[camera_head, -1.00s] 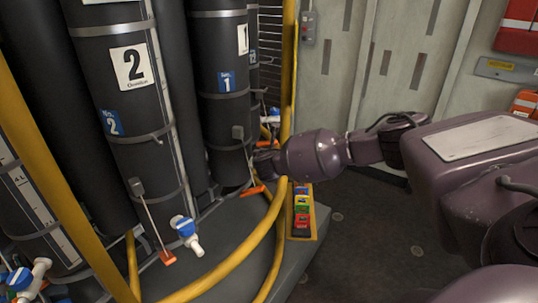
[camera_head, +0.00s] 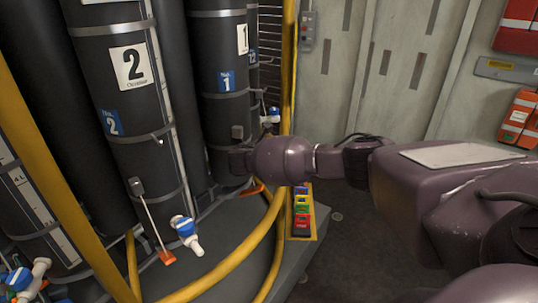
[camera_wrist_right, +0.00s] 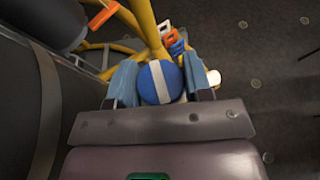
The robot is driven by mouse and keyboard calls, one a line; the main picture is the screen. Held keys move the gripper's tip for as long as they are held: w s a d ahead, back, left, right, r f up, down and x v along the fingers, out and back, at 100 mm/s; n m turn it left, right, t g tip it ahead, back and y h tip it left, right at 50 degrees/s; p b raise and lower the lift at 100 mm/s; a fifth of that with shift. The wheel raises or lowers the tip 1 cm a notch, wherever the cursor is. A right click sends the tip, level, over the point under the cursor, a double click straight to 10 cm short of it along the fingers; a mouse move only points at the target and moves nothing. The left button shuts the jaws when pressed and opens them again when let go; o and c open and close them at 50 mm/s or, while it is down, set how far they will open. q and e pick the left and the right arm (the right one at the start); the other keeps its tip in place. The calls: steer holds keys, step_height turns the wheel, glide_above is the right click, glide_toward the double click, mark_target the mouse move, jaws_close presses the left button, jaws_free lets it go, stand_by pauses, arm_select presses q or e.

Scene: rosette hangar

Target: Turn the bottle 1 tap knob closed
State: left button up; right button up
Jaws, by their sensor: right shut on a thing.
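Bottle 1 (camera_head: 222,120) is a tall dark cylinder with a blue label in the head view, right of bottle 2 (camera_head: 125,110). My right gripper (camera_head: 239,162) is at the lower part of bottle 1 and hides its tap in that view. In the right wrist view, the round blue tap knob (camera_wrist_right: 160,83) with a white stripe sits between the two fingers, which are shut on its sides. The stripe runs nearly up and down in that picture. A white spout end (camera_wrist_right: 214,78) shows just right of the fingers. My left gripper is not in view.
Yellow rails (camera_head: 287,70) curve close to my right arm. Bottle 2's blue and white tap (camera_head: 186,230) stands to the left. An orange tag (camera_head: 252,190) hangs below my gripper. The floor at right is clear.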

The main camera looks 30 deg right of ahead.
steer(key=shift+d+r, duration=0.1)
steer(key=shift+r, duration=0.05)
steer(key=o, duration=0.9)
steer(key=shift+s+a, duration=0.15)
steer(key=shift+a, duration=0.25)
steer(key=b+v, duration=0.1)
steer(key=v, duration=0.9)
steer(key=shift+s, duration=0.1)
